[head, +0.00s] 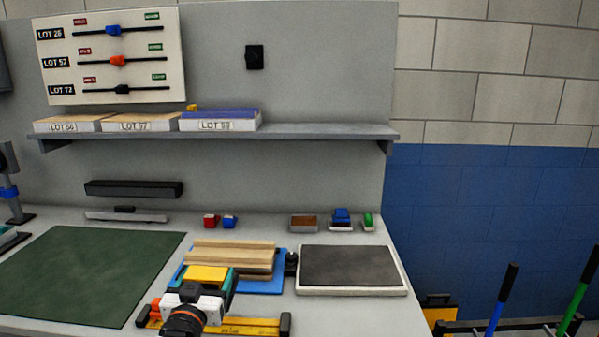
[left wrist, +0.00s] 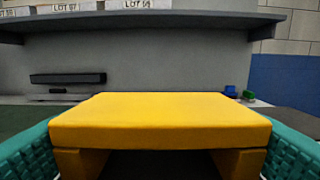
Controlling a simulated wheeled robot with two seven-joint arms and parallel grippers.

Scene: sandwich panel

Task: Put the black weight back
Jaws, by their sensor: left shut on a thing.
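My left gripper (head: 207,277) has teal fingers and is shut on a yellow block (left wrist: 160,120) with two legs beneath its flat top. The yellow block (head: 207,273) also shows in the head view, in front of the stacked tan boards. A small upright black piece (head: 291,263) stands between the boards and the dark-topped plate; it may be the black weight, but I cannot tell for sure. My left gripper is to the left of it and apart from it. My right gripper is not in view.
Tan boards (head: 230,257) lie on a blue base (head: 262,287). A dark-topped plate (head: 350,266) lies right, a green mat (head: 85,270) left. A yellow bar (head: 250,326) with black ends lies in front. Small coloured blocks (head: 229,222) line the back. A shelf (head: 300,131) overhangs the bench.

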